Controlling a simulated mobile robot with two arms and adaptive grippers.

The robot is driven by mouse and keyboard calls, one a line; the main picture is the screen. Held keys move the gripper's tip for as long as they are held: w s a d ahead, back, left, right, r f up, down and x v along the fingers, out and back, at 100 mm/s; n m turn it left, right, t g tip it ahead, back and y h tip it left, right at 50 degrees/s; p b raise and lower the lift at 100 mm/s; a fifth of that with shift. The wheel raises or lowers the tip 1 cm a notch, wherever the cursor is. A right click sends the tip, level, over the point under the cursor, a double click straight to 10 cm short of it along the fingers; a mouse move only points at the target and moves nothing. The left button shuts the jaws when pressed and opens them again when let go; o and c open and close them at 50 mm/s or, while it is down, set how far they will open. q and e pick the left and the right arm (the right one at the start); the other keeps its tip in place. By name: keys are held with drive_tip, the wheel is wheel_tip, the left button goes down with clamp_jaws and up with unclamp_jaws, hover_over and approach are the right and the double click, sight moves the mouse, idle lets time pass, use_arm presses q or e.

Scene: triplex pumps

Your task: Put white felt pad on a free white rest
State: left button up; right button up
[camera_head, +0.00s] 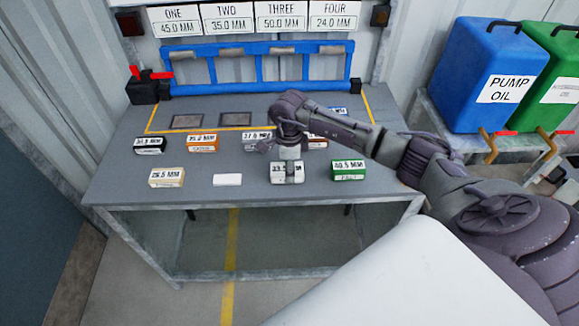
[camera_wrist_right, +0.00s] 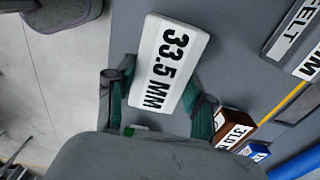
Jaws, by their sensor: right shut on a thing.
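My right gripper (camera_head: 288,172) reaches down over the front of the grey bench and is shut on a white block marked 33.5 MM (camera_head: 287,179). In the right wrist view my right gripper (camera_wrist_right: 160,100) has its green-padded fingers on either side of this white block (camera_wrist_right: 168,65), label facing the camera. I cannot tell whether the block touches the bench. I see no left gripper.
On the bench (camera_head: 150,200) stand a cream block (camera_head: 167,177), black block (camera_head: 150,145), orange block (camera_head: 201,143), grey block (camera_head: 256,141) and green block (camera_head: 348,170). Behind are dark square plates (camera_head: 235,119) and a blue rack (camera_head: 260,65). Blue (camera_head: 485,70) and green containers stand right.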

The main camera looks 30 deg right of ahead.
drive_tip(key=shift+f, duration=0.2)
drive_tip(key=o, duration=1.2)
drive_tip(key=shift+r, duration=0.1)
drive_tip(key=shift+c, duration=0.2)
drive_tip(key=shift+r, duration=0.1)
drive_tip(key=shift+r, duration=0.2)
wheel_tip(320, 180, up, 12)
drive_tip(key=b, duration=0.3)
drive_tip(key=shift+f, duration=0.15)
